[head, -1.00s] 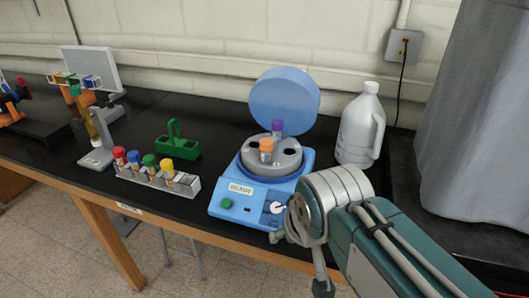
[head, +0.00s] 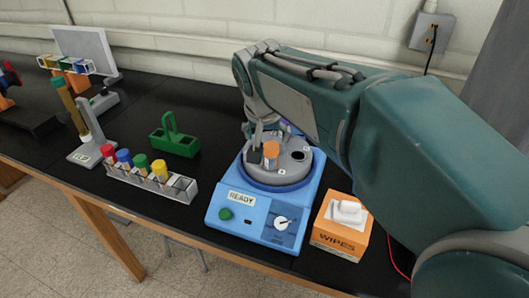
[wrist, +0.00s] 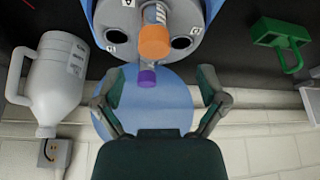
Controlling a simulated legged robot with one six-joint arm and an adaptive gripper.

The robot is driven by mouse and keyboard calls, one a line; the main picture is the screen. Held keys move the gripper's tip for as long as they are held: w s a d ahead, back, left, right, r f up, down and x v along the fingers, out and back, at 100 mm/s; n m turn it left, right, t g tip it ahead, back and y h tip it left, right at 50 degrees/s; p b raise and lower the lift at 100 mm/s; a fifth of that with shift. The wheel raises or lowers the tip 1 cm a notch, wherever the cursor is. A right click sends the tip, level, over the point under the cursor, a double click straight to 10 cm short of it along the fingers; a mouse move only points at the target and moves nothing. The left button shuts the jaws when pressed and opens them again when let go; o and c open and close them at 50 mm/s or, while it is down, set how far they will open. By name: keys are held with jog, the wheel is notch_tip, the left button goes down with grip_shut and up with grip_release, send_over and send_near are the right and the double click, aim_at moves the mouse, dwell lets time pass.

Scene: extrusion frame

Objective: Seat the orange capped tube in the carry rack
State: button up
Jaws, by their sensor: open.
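The orange capped tube (head: 271,152) stands in the rotor of the blue centrifuge (head: 243,205); its orange cap also shows in the wrist view (wrist: 154,41). A purple capped tube (wrist: 147,77) sits in the same rotor, mostly hidden in the head view. My gripper (head: 262,132) is beside and above the orange tube. In the wrist view my gripper (wrist: 158,80) is open and empty, with fingers spread either side of the tubes, apart from them. The green carry rack (head: 176,147), with an upright handle, stands left of the centrifuge; it also shows in the wrist view (wrist: 284,44).
A clear rack (head: 150,186) with red, blue, green and yellow capped tubes stands at the front left. An orange wipes box (head: 341,232) is right of the centrifuge. A white jug (wrist: 53,80) and the raised blue lid (wrist: 150,105) show in the wrist view.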

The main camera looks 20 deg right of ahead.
aim_at(271, 146)
jog(key=shift+w+d+f, duration=0.25)
jog(key=shift+d+f, duration=0.25)
jog(key=shift+f, duration=0.2)
jog(key=x, duration=0.4)
jog(key=shift+d+r, duration=0.1)
jog(key=shift+d, duration=0.05)
jog(key=shift+w+f, duration=0.2)
jog(key=shift+f, duration=0.15)
jog(key=c, duration=1)
